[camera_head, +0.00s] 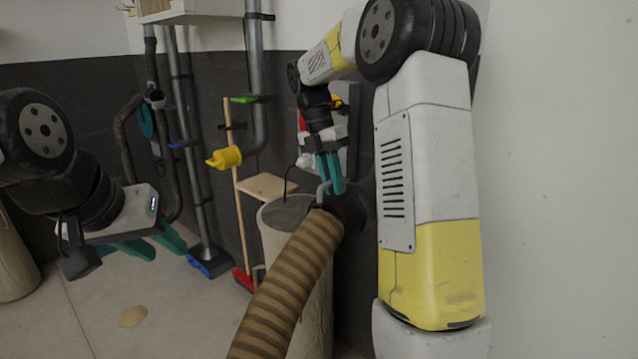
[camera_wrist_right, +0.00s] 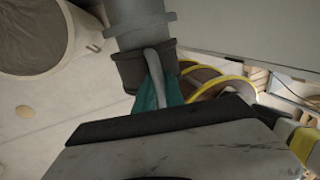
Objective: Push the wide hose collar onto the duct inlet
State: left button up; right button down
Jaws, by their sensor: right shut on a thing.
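The brown ribbed hose (camera_head: 290,285) rises from the bottom of the head view to its wide black collar (camera_head: 348,212). In the right wrist view the collar (camera_wrist_right: 146,68) lies in line with the grey flanged duct inlet (camera_wrist_right: 140,22) and meets its end; I cannot tell how far it overlaps. My right gripper (camera_head: 332,190) is shut on the collar's grey bent handle (camera_head: 321,194), which also shows in the right wrist view (camera_wrist_right: 154,75). My left gripper (camera_head: 166,250) is open and empty, in the air at left. The inlet is hidden in the head view.
A pale drum (camera_head: 275,245) lined with a grey bag stands beside the hose. Wall pipes, a yellow nozzle (camera_head: 224,157), a red-ended broom (camera_head: 244,279) and a blue floor tool (camera_head: 209,262) are behind. A tan patch (camera_head: 133,316) lies on open floor at left.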

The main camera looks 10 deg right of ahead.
jog(key=shift+w+d+r, duration=0.1)
jog(key=shift+d+r, duration=0.05)
jog(key=shift+d, duration=0.35)
jog(key=shift+h, duration=0.3)
jog(key=shift+w+d+r+t+h, duration=0.1)
jog(key=shift+d+r+t+h, duration=0.05)
jog(key=shift+d+t+h, duration=0.4)
jog(key=shift+a, duration=0.1)
jog(key=shift+w+d+r+n+t+h, duration=0.1)
jog(key=shift+w+d+n+t+h, duration=0.1)
jog(key=shift+t+h, duration=0.25)
jog(key=shift+w+d+r+n+t+h, duration=0.1)
jog(key=shift+d+t+h, duration=0.1)
jog(key=shift+t+h, duration=0.2)
jog(key=shift+w+d+n+t+h, duration=0.1)
jog(key=shift+d+n+t+h, duration=0.1)
jog(key=shift+t+h, duration=0.4)
jog(key=shift+w+d+n+t+h, duration=0.1)
jog(key=shift+d+t+h, duration=0.05)
jog(key=shift+t+h, duration=0.45)
